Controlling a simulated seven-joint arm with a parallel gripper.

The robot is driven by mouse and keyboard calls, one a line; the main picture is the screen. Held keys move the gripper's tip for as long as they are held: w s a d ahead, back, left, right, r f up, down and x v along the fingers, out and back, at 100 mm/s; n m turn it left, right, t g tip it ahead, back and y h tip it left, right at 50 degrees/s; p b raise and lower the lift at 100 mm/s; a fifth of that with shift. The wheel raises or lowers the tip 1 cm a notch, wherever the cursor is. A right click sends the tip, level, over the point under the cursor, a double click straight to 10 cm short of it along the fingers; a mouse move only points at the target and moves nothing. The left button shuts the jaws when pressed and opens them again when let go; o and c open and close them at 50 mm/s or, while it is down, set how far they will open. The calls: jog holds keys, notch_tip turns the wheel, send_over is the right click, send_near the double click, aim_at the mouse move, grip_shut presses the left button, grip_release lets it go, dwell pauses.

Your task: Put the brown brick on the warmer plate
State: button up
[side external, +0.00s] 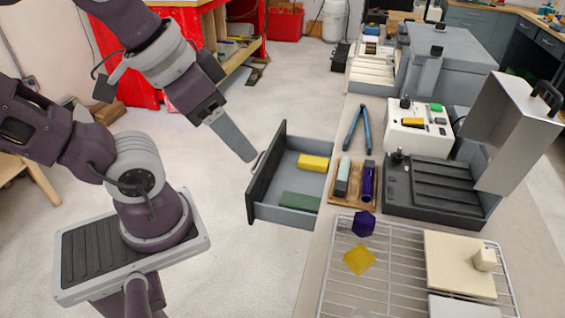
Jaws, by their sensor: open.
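My gripper (234,140) is at the upper left of the drawer, in the air over the floor, open with nothing seen in it. I cannot make out a clear brown brick. The open drawer (264,211) holds a yellow brick (314,163) at the back and a green brick (300,201) at the front. A brown wooden tray (340,201) beside it holds a pale mint bar (343,178) and a purple cylinder (367,184). The warmer plate (437,182) appears to be the dark ribbed surface on the right; it looks empty, with its metal lid (515,130) raised.
Blue-handled pliers (357,128) lie behind the tray. A white device (418,128) stands behind the warmer. A wire rack (385,285) in front bears a purple polyhedron (363,224), a yellow piece (359,260) and a cream board (460,270). The drawer front (266,172) stands out from the bench.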

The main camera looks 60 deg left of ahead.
dwell(0.3)
jog(key=w+d+f+m+g+h, duration=0.1)
jog(key=w+d+f+m+g, duration=0.1)
jog(key=w+d+m, duration=0.6)
jog(key=w+d+f+m+g+h, duration=0.1)
jog(key=w+d+m, duration=0.2)
jog(key=d, duration=0.8)
jog(key=s+d+f+m+g, duration=0.1)
jog(key=s+d+f+m, duration=0.1)
jog(key=d+f, duration=0.3)
jog(key=s+d+f+m+g, duration=0.1)
jog(key=s+d+f+m, duration=0.2)
jog(key=d+f, duration=0.3)
jog(key=s+d+f+m+g, duration=0.2)
jog(key=d+f, duration=0.3)
jog(key=d, duration=0.5)
jog(key=shift+s+d+f+m+h, duration=0.3)
jog(key=shift+s+d+f+h, duration=0.05)
jog(key=shift+f+h, duration=0.05)
jog(key=x, duration=0.6)
jog(key=shift+s+d+f, duration=0.1)
jog(key=shift+d+f, duration=0.05)
jog(key=shift+f, duration=0.2)
jog(key=shift+d+f, duration=0.1)
jog(key=shift+f, duration=0.25)
grip_shut()
